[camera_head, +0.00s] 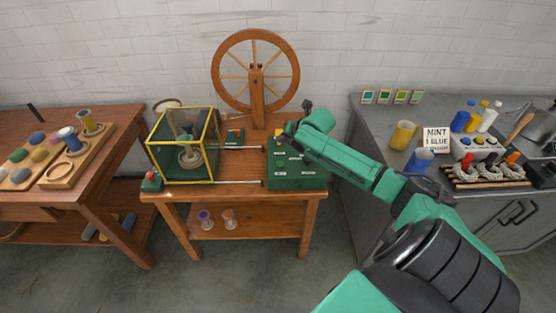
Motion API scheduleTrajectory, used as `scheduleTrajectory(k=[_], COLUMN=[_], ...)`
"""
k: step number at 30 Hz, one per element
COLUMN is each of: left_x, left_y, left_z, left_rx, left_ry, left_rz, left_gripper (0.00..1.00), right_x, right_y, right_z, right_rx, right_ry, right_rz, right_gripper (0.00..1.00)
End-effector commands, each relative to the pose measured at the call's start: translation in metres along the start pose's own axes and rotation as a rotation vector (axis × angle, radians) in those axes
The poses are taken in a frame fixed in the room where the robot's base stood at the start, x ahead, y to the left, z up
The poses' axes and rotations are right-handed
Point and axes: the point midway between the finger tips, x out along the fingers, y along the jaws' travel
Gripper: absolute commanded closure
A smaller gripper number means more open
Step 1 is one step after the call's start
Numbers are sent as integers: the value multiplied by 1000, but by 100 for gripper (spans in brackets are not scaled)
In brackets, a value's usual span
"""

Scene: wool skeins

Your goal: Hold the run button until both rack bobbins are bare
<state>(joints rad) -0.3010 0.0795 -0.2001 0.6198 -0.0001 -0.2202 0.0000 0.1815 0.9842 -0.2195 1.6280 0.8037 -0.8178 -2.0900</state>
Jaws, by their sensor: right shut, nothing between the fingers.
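My right gripper (287,131) is shut and empty, with its tip at the upper edge of the green control box (297,178) on the middle table. A small yellow part (278,133) shows beside the fingertips. I cannot tell whether the fingers press a button there, and no run button can be clearly read. Two small bobbins stand on the lower shelf, one with purple (205,219) and one with orange (229,219); how much wool they carry is too small to tell. My left gripper is out of view.
A yellow-framed clear case (183,148) stands left of the box, with a red button on a green base (152,181) in front. A spinning wheel (256,72) rises behind. A left table holds wool trays (66,170); a grey counter (380,135) stands right.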

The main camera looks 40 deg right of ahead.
Motion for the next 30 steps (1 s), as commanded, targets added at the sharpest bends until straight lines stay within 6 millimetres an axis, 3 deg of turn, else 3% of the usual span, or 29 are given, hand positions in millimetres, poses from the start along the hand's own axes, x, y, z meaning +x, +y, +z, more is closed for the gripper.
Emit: scheduleTrajectory(k=[8,22,30], left_x=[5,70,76], left_y=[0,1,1], left_z=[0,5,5], left_rx=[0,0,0], left_ry=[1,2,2], left_rz=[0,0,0], left_gripper=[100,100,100], right_x=[4,50,62], right_y=[-3,-37,-46], right_z=[-4,-38,-46], right_rx=[2,3,3], right_ry=[1,0,0], right_rz=[-1,-1,-1], right_gripper=[100,100,100])
